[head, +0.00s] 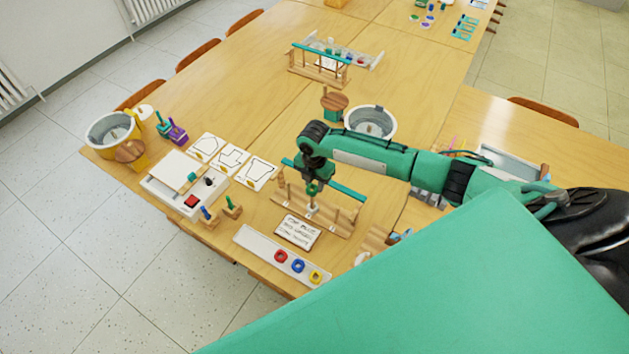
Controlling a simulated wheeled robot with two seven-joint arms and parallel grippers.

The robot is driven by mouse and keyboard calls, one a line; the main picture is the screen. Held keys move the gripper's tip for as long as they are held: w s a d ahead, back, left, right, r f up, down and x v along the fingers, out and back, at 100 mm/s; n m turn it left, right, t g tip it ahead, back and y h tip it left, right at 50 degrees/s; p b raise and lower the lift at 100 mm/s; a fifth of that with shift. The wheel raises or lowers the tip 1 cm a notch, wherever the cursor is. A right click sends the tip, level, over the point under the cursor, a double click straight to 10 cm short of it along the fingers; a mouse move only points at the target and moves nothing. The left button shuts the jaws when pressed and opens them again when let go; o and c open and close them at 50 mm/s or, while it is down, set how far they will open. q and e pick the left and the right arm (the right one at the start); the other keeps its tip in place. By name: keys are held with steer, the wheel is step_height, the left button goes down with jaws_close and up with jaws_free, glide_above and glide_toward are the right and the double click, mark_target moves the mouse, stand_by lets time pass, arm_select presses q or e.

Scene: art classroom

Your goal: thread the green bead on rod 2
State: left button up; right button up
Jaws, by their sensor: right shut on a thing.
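My right gripper (314,181) points down over the wooden rod rack (330,220), which has a teal bar. It is shut on the green bead (312,190), which shows just below the fingers, above the rack's base. The rods are too small and too covered to tell which is rod 2, or whether the bead is around one. A white tray (255,243) in front of the rack holds a red bead (281,256), a blue bead (298,265) and a yellow bead (315,276). My left gripper is not in view.
A printed card (297,232) lies between rack and tray. Line-drawing cards (232,158) and a white tray with a red block (191,201) are to the left. A round container (370,122) stands behind. The table's back left is mostly clear.

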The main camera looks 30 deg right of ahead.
steer(key=shift+f, duration=0.3)
stand_by(0.4)
steer(key=shift+f, duration=0.2)
stand_by(0.8)
steer(key=shift+f, duration=0.25)
stand_by(0.3)
steer(key=shift+f, duration=0.35)
stand_by(0.7)
steer(key=shift+f, duration=0.45)
stand_by(0.5)
stand_by(0.4)
